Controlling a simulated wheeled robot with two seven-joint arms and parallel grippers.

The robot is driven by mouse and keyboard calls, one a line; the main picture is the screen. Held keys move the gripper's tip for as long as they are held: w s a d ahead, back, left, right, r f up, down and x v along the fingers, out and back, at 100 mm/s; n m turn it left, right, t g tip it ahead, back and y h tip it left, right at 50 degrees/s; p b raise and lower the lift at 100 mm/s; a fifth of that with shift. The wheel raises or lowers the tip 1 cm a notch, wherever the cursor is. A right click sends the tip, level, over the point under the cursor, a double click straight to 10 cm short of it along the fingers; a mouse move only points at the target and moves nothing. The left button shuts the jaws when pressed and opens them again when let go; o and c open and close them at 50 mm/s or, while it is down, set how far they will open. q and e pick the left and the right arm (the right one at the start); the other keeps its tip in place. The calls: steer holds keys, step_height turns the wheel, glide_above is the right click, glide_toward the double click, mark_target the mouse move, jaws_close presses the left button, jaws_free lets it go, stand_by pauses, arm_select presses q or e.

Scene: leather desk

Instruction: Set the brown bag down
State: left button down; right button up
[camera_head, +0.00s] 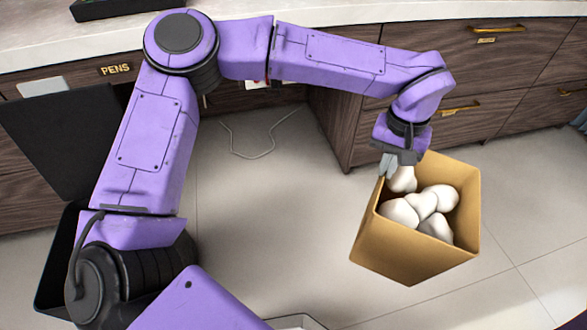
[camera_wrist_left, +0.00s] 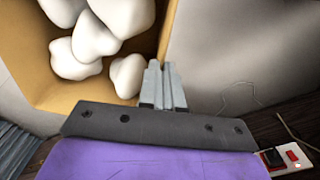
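The brown bag (camera_head: 408,249) is an open-topped tan paper bag with several white rounded lumps (camera_head: 426,203) inside. It is at the right of the head view, slightly tilted, in front of the drawers. My left gripper (camera_head: 386,163) is at the bag's back left rim, its fingers closed together on the bag wall. In the left wrist view the fingers (camera_wrist_left: 162,84) straddle the edge of the bag (camera_wrist_left: 35,75), with the white lumps to their left. Whether the bag's bottom touches the floor cannot be told. My right gripper is not in view.
A desk with a pale top (camera_head: 330,24) and dark wooden drawers (camera_head: 460,66) runs along the back. A drawer is labelled PENS. The tiled floor (camera_head: 270,225) is clear between my arm and the bag. A thin cable (camera_head: 250,155) lies there. A black bin (camera_head: 52,255) is at the left.

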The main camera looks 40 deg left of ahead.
arm_select(q)
steer(key=s+a+f+n+b, duration=0.2)
steer(key=s+a+f+n, duration=0.55)
steer(key=n, duration=0.75)
steer(key=s+a+f+n+b, duration=0.2)
steer(key=s+a+f+n, duration=0.6)
steer(key=n, duration=0.7)
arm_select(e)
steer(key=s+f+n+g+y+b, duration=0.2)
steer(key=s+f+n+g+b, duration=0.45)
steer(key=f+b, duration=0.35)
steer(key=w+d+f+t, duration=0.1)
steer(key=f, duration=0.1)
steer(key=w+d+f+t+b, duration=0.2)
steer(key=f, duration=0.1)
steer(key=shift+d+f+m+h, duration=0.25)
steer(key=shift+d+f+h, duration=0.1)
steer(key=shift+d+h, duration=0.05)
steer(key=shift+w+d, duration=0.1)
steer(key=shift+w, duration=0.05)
arm_select(q)
steer(key=w+d+f, duration=0.1)
steer(key=w+f, duration=1.3)
steer(key=shift+w+d+y, duration=0.15)
steer(key=shift+w+y, duration=0.05)
steer(key=shift+y, duration=0.2)
